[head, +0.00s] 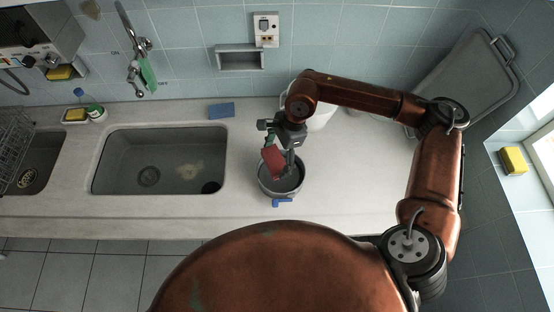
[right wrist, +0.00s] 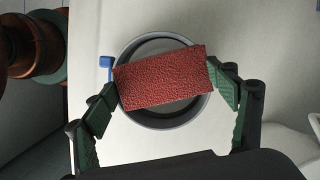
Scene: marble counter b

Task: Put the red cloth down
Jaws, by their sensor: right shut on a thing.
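The red cloth (right wrist: 160,78) is a flat, textured red rectangle. In the right wrist view it lies between the green fingers of my right gripper (right wrist: 168,92), which is shut on its two ends. In the head view the red cloth (head: 272,160) hangs under my right gripper (head: 280,150), tilted, over a grey pot. The cloth covers much of the pot's opening in the wrist view. Its height above the pot is hard to tell. My left gripper is not in view.
The grey pot (head: 268,187) with blue handles stands near the counter's front edge. A sink (head: 125,172) is to the left, with a blue sponge (head: 221,110) behind it. A white container (head: 322,118) stands behind my gripper. The counter (head: 370,185) right of the pot is clear.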

